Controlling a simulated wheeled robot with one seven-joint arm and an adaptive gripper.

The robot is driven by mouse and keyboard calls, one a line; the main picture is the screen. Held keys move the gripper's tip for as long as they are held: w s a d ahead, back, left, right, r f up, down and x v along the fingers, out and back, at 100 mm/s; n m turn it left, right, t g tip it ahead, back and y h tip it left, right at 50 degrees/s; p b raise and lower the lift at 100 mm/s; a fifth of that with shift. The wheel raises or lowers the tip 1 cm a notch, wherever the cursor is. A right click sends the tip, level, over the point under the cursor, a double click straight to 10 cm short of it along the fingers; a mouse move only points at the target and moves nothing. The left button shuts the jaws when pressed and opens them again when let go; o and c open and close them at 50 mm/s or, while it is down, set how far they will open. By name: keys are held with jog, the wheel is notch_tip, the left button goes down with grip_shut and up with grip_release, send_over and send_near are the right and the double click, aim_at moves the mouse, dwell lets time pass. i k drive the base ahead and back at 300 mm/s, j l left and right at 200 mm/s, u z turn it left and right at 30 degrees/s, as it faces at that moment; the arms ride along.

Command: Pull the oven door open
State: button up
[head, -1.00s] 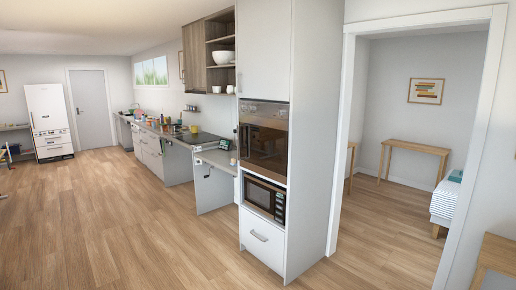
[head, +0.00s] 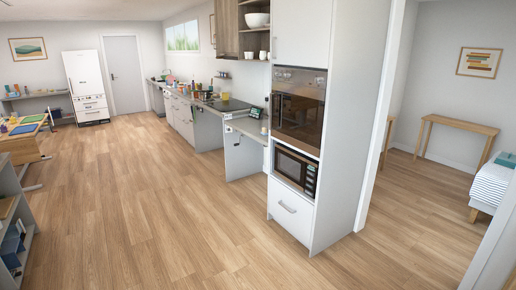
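The oven (head: 299,104) is built into a tall white cabinet right of the picture's middle in the head view. Its dark glass door looks shut, with a row of controls along the top. A dark upright handle shows near the left edge of the door. Below it sits a second appliance, a microwave (head: 295,169) with a dark front. My gripper is not in the picture.
A white drawer (head: 290,208) with a handle lies under the microwave. A counter (head: 243,126) runs back on the left of the tall cabinet. A shelf unit (head: 14,225) and a wooden table (head: 28,148) stand at the left. The wooden floor (head: 170,220) between is clear.

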aim_at(297, 111)
jog(key=i+u, duration=0.1)
jog(key=i, duration=2.1)
jog(key=i+z, duration=0.15)
jog(key=i, duration=0.3)
jog(key=i+j+z, duration=0.15)
jog(key=i, duration=0.35)
jog(key=i+j+z, duration=0.15)
jog(key=i, duration=0.3)
jog(key=i+j+z, duration=0.15)
jog(key=i, duration=0.3)
jog(key=i+j+z, duration=0.15)
jog(key=i+j, duration=0.15)
jog(key=i, duration=0.1)
